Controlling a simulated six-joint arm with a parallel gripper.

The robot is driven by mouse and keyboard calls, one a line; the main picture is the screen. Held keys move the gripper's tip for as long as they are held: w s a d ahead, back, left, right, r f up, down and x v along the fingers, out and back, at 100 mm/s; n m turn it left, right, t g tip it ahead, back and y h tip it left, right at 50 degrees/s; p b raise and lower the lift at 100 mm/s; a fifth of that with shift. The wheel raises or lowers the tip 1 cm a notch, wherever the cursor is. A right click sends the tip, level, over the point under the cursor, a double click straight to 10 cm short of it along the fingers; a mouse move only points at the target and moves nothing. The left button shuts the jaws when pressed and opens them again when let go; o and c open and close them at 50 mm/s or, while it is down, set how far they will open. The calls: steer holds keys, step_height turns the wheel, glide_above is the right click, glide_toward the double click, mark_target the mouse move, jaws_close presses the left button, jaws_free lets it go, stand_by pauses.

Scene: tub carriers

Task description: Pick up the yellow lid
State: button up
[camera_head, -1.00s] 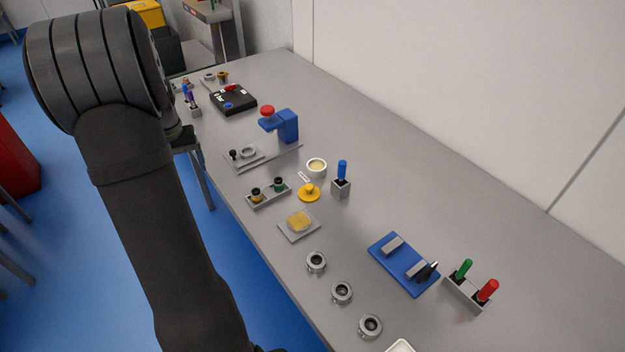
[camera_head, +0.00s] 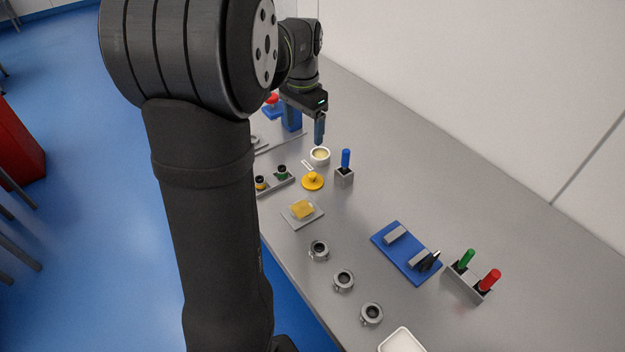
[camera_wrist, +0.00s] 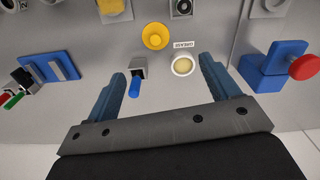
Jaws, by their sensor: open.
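The yellow lid (camera_head: 313,181) is a round disc with a small knob on top. It lies flat on the grey table, in front of a small white tub (camera_head: 320,156) with pale yellow contents. The wrist view shows the lid (camera_wrist: 155,36) above the middle, beyond my fingertips, and the tub (camera_wrist: 183,66) beside it. My gripper (camera_head: 319,132) is above the table near the tub, apart from the lid. In the wrist view its blue fingers (camera_wrist: 162,70) are spread wide with nothing held between them. The gripper's far finger is hidden in the head view.
A blue-handled tool in a grey holder (camera_head: 344,174) stands right of the lid. A blue press (camera_head: 291,117) stands behind.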

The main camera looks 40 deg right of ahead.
steer(key=s+d, duration=0.1)
glide_above(312, 174)
steer(key=shift+m, duration=0.4)
steer(key=f, duration=1.1)
steer(key=shift+s+a+f, duration=0.15)
steer(key=shift+s+f, duration=0.15)
steer(key=shift+f, duration=0.05)
steer(key=f, duration=0.5)
steer(key=shift+w, duration=0.25)
steer(key=c, duration=1.1)
